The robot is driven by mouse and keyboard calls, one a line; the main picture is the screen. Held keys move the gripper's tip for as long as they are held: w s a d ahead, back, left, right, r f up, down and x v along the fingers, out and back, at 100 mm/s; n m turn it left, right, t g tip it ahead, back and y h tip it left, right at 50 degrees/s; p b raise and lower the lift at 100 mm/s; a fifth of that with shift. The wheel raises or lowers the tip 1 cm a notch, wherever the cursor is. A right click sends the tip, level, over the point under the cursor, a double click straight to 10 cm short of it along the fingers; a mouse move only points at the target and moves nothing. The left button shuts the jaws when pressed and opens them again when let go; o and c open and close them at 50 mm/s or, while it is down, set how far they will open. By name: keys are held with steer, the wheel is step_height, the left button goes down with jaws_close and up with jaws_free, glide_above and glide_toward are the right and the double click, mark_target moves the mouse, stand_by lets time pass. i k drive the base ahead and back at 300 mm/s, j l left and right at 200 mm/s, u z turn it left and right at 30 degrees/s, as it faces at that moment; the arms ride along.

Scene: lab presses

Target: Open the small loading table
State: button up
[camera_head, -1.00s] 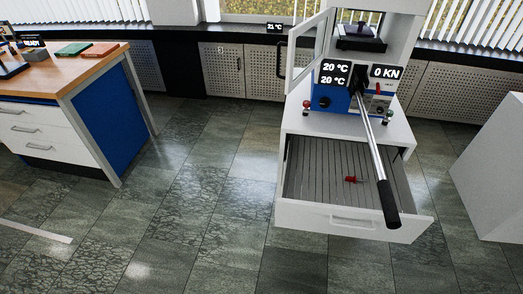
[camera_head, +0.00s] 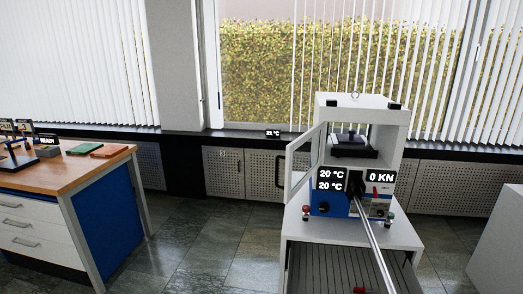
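A white and blue press (camera_head: 355,102) stands on a white cabinet (camera_head: 400,233) at the right. Its glass door (camera_head: 301,165) is swung open to the left. A dark plate block (camera_head: 352,148) sits inside the chamber. A long metal lever (camera_head: 372,242) reaches down from the press front. The cabinet's drawer (camera_head: 318,268) is pulled out, with a ribbed floor; its front is cut off by the bottom edge. A small red item (camera_head: 359,290) lies in it. I cannot tell which part is the small loading table. My gripper is not in view.
A wooden-topped bench (camera_head: 100,167) with white drawers (camera_head: 25,225) stands at the left, carrying green and red flat items and small devices. A white block (camera_head: 500,245) stands at the far right. Perforated cabinets (camera_head: 223,172) line the window wall. Tiled floor (camera_head: 200,240) between is clear.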

mark_target(365, 151)
steer(key=i+j+z, duration=0.15)
steer(key=j, duration=0.35)
steer(key=i+j+z, duration=0.2)
steer(key=j, duration=0.3)
steer(key=i+j+z, duration=0.15)
steer(key=j, duration=0.35)
steer(key=i+j+z, duration=0.15)
steer(key=j, duration=0.4)
steer(key=j+z, duration=0.2)
steer(key=j, duration=0.3)
